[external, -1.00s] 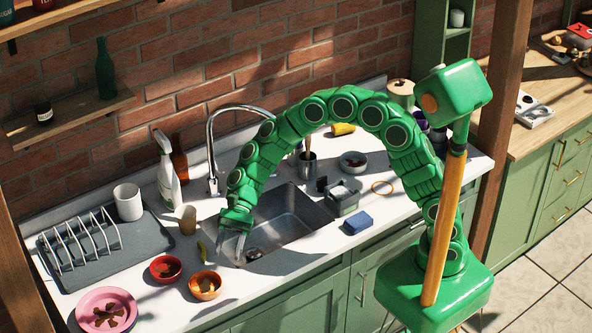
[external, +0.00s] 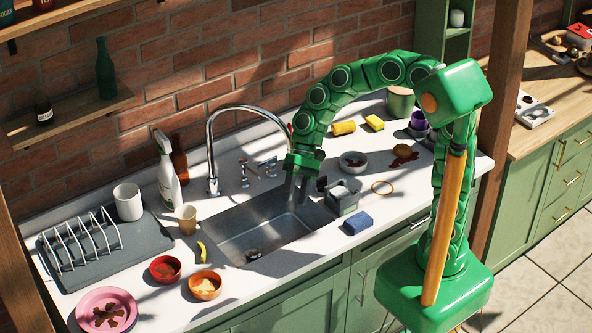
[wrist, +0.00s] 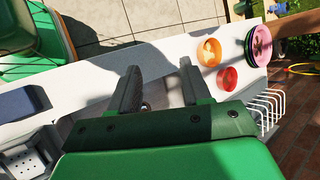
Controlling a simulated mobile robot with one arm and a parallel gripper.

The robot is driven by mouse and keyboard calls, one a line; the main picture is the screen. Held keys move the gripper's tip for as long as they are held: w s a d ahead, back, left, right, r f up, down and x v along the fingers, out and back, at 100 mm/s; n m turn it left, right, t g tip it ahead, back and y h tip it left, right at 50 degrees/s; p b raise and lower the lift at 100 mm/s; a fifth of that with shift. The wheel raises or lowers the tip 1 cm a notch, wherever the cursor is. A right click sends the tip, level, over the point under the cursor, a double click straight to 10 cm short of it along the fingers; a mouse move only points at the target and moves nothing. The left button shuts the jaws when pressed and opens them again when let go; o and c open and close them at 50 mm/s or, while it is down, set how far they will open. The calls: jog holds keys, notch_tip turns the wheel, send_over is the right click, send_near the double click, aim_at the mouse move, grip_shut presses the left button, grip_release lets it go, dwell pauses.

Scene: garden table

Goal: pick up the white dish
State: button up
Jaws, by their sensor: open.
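The white dish (external: 353,162) is a small round bowl with something dark in it. It stands on the white counter behind the grey caddy, right of the sink. My gripper (external: 300,188) points down over the right end of the sink, left of the dish and apart from it. In the wrist view the two dark fingers of my gripper (wrist: 160,86) are spread with nothing between them. I cannot make out the white dish in the wrist view.
The grey caddy (external: 342,200) and blue sponge (external: 358,222) stand right of the sink (external: 240,225). The tall faucet (external: 210,150) is left of my arm. A yellow ring (external: 382,187) and a reddish spill (external: 403,160) lie near the dish. Yellow sponges (external: 374,122) lie behind.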

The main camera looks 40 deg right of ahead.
jog(key=s+d+f+t+h, duration=0.15)
jog(key=s+d, duration=0.25)
jog(key=d, duration=0.8)
jog(key=s+d+f+t+h, duration=0.1)
jog(key=s+d+h, duration=0.2)
jog(key=d, duration=0.9)
jog(key=s+d+f+t+h, duration=0.15)
jog(key=s+d, duration=0.25)
jog(key=d, duration=0.8)
jog(key=m+y, duration=1.1)
jog(key=m, duration=0.3)
send_over(355, 169)
jog(key=s+d, duration=0.2)
jog(key=s, duration=0.4)
notch_tip(355, 169, down, 8)
jog(key=w+d+f+m+t, duration=0.1)
jog(key=d, duration=0.1)
jog(key=w+d+f+m+t+y, duration=0.1)
jog(key=w+d+f+m, duration=0.1)
jog(key=d, duration=0.1)
jog(key=w+d+f+m+t, duration=0.1)
jog(key=d+f, duration=0.1)
jog(key=shift+w+d+m+y, duration=0.15)
jog(key=shift+w+m+y, duration=0.25)
jog(key=shift+x, duration=3.9)
jog(key=shift+c, duration=0.5)
grip_shut()
